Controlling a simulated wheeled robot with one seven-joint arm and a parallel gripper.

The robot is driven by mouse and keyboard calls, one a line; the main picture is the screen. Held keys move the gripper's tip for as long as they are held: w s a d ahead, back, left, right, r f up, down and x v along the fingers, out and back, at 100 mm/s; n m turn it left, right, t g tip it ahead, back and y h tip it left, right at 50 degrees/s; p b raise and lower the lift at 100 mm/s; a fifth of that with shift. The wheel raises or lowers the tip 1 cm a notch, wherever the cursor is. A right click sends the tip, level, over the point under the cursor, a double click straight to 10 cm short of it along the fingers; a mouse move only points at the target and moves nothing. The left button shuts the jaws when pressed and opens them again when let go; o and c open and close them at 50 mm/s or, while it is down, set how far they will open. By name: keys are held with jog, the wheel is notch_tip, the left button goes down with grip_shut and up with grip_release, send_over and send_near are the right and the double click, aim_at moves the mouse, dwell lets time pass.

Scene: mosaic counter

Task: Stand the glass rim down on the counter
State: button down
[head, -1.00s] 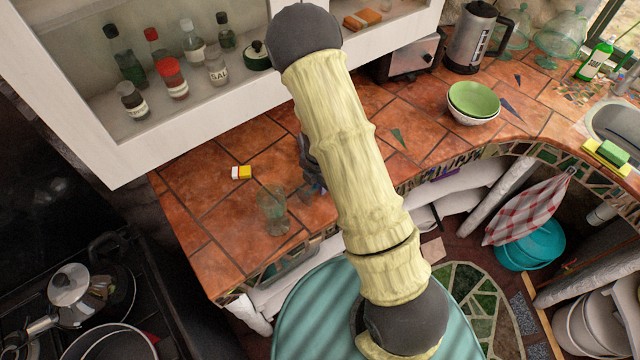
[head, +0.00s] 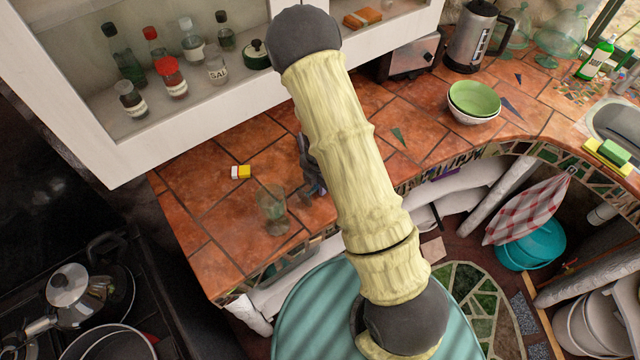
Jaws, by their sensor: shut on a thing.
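The glass (head: 272,211) is clear with a greenish tint and shows near the front left edge of the tiled counter (head: 205,205). It looks roughly upright, but I cannot tell which end is its rim or whether it touches the tiles. My gripper (head: 308,178) is just right of the glass, dark grey and partly hidden behind my pale arm. It is shut on the glass, though the fingertips are hard to make out.
A small yellow-and-white box (head: 241,172) lies behind and left of the glass. A wall cabinet (head: 150,125) with bottles overhangs the counter's back. A stove with a kettle (head: 78,295) is at lower left. Green and white bowls (head: 474,103) stand far right.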

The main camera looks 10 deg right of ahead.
jog(key=shift+f, duration=0.2)
jog(key=c, duration=1.4)
grip_release()
jog(key=shift+o, duration=0.2)
jog(key=shift+r, duration=0.15)
jog(key=shift+r+p, duration=4.9)
jog(key=shift+p, duration=0.55)
